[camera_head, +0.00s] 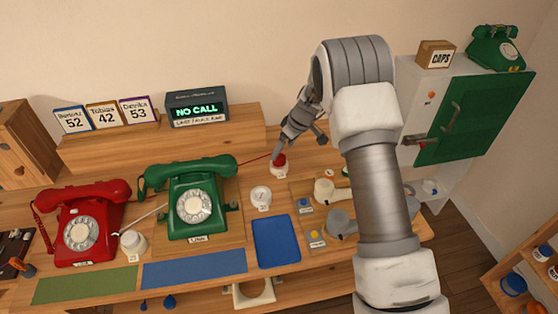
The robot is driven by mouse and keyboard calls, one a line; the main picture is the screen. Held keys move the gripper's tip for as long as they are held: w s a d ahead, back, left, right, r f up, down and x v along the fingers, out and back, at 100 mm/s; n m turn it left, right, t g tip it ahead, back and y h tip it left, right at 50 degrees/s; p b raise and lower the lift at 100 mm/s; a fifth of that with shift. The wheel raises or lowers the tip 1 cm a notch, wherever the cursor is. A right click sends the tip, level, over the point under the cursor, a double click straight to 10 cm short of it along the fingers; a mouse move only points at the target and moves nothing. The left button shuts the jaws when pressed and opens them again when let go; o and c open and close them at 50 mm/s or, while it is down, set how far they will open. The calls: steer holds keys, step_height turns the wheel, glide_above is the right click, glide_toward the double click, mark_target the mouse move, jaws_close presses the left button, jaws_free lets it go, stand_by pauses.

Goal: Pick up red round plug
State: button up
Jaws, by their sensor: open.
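The red round plug (279,160) stands on the wooden table to the right of the green dial phone, on a small white base. A thin red cord runs from it toward the green phone (192,204). My gripper (283,147) is open and points down just above the red plug, close to its top. I cannot tell whether the fingers touch it. The far side of the plug and part of the fingers are hard to make out at this size.
A white round piece (260,196) and a blue mat (276,241) are in front of the plug. A red phone (82,228) is at the left. A display (197,109) reading NO CALL stands behind. The green-doored cabinet (460,115) is at the right.

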mark_target(280, 158)
steer(key=x, duration=0.4)
steer(key=shift+d+f, duration=0.15)
steer(key=shift+f, duration=0.35)
steer(key=shift+c, duration=0.3)
steer(key=c, duration=1.2)
